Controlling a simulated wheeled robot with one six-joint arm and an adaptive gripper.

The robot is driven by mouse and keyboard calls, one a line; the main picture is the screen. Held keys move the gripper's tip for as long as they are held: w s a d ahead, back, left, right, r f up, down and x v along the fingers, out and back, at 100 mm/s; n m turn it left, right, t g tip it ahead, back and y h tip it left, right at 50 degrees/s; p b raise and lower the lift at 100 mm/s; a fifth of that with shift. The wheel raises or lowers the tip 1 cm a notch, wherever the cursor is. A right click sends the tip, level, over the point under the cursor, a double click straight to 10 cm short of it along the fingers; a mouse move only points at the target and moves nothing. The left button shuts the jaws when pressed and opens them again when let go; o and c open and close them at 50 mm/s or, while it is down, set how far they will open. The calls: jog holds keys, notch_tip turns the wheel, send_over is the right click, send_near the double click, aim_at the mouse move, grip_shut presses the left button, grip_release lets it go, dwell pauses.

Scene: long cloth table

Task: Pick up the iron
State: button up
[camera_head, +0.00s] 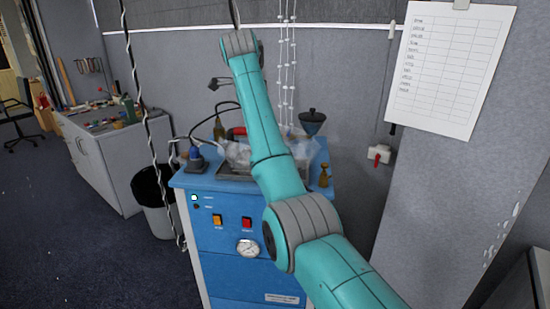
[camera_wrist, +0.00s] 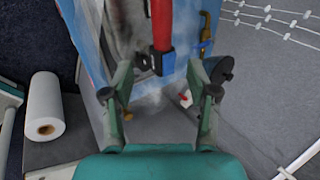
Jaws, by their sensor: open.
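I cannot identify the iron for certain. A small blue item with a dark base (camera_head: 196,160), beside a dark cord, stands at the left of the blue cabinet's top in the head view; it may be the iron. My gripper (camera_wrist: 160,74) is open, with its two fingers apart in the wrist view. A red bar (camera_wrist: 161,25) with a dark collar and blue end shows beyond and between the fingertips. I see no contact with it. In the head view my arm crosses the cabinet and hides part of its top; the gripper is not clearly visible there.
The blue cabinet (camera_head: 222,268) carries a cloudy, clear wrapped heap (camera_head: 238,154), a dark funnel (camera_head: 312,122) and a brass piece (camera_head: 324,176). A bin (camera_head: 155,196) and a grey bench (camera_head: 103,158) stand left. A white roll (camera_wrist: 44,106) shows in the wrist view.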

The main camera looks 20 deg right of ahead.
jog(key=shift+w+a+x, duration=0.15)
jog(key=shift+x, duration=2.5)
jog(key=shift+w+a+x, duration=0.1)
jog(key=shift+x, duration=2.55)
jog(key=shift+r, duration=0.1)
grip_shut()
jog(key=shift+r, duration=0.2)
